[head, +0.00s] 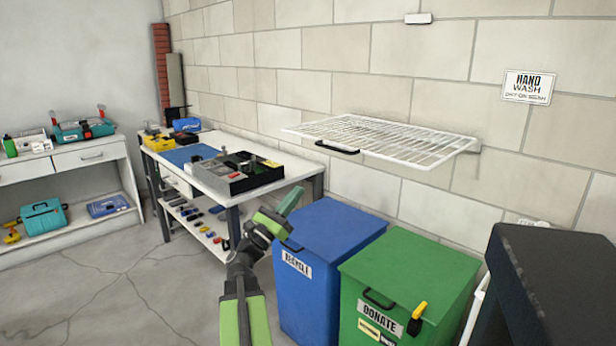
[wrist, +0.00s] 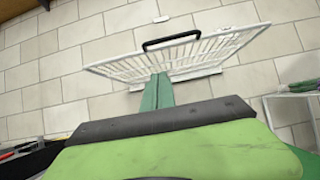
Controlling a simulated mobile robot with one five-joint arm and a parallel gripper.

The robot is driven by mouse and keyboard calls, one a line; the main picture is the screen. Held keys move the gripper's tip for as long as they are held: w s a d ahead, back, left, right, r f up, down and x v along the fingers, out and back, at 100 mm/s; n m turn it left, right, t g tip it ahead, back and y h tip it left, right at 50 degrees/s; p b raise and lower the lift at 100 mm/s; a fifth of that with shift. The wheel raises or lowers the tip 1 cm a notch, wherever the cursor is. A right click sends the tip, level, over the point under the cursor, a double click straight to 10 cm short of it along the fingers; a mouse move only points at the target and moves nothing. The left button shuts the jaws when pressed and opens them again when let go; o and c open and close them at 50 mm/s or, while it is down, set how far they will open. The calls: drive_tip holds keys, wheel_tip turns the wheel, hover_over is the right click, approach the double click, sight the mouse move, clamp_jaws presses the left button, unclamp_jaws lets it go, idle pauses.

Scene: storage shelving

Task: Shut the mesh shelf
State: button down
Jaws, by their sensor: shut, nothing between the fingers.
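The white wire mesh shelf (head: 385,137) is folded down and sticks out roughly level from the block wall. Its black handle (head: 337,147) is on the front edge. In the wrist view the mesh shelf (wrist: 215,47) and the handle (wrist: 171,40) appear beyond my fingers. My green gripper (head: 291,202) is shut and empty. In the head view it appears below and left of the shelf, above the front of the blue bin, apart from the handle. In the wrist view the closed fingertips (wrist: 160,80) overlap the shelf's outline; contact does not show.
A small white wall piece (head: 418,18) is above the shelf. A blue recycle bin (head: 325,245) and a green donate bin (head: 415,270) stand below. A workbench (head: 212,172) with a black tray (head: 240,175) is left of them. A dark object (head: 555,285) fills the lower right.

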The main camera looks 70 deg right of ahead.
drive_tip(key=s+d+r+p, duration=0.4)
drive_tip(key=d+r+p, duration=0.3)
drive_tip(key=r+p, duration=0.1)
drive_tip(key=shift+d+r+p, duration=0.25)
drive_tip(key=shift+r+p, duration=0.15)
drive_tip(key=shift+r, duration=0.25)
